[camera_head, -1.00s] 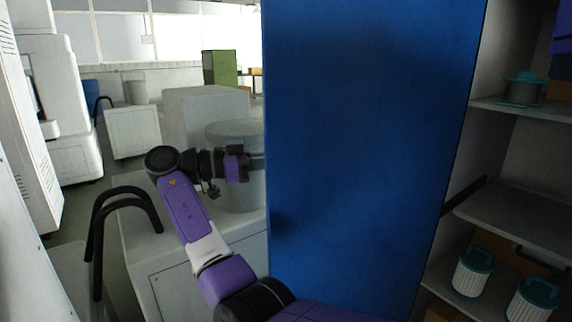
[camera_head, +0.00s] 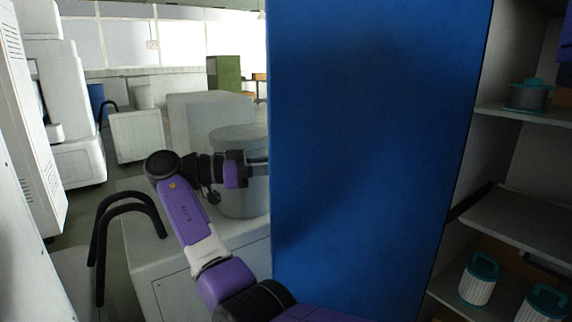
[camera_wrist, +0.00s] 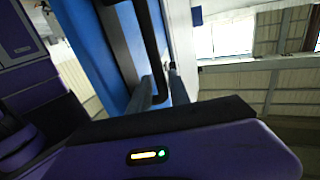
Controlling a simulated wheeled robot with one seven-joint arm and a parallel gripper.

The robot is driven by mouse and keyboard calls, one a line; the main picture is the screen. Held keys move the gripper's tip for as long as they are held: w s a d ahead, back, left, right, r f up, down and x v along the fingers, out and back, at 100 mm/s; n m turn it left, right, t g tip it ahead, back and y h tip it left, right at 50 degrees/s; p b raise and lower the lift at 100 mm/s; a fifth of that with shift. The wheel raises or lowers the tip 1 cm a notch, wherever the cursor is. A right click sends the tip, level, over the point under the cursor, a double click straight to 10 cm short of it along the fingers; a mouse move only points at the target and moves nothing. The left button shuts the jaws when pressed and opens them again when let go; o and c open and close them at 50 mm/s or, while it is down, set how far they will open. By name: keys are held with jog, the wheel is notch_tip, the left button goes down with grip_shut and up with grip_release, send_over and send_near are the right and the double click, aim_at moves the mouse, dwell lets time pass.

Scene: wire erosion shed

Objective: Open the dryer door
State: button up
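A large blue door panel (camera_head: 370,150) fills the middle of the head view, standing out in front of a cabinet with open shelves. I take it to be the dryer door; it stands swung open. Its black bar handle (camera_wrist: 153,45) shows beside the blue panel in the wrist view and is hidden in the head view. My gripper (camera_wrist: 160,88) has its two grey fingers on either side of the handle's lower part and looks closed on it. In the head view my gripper (camera_head: 262,170) reaches to the door's left edge, fingertips partly hidden by the door.
The shelves (camera_head: 520,222) at right hold white and teal filter cartridges (camera_head: 480,279). A light-grey cabinet (camera_head: 150,225) with black curved rails (camera_head: 100,235) stands below my arm. A grey drum (camera_head: 240,190) is close behind my gripper. White machines (camera_head: 75,130) stand at far left.

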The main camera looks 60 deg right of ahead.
jog(key=b+v, duration=0.1)
jog(key=v, duration=0.5)
jog(key=shift+w+a, duration=0.25)
dwell(0.5)
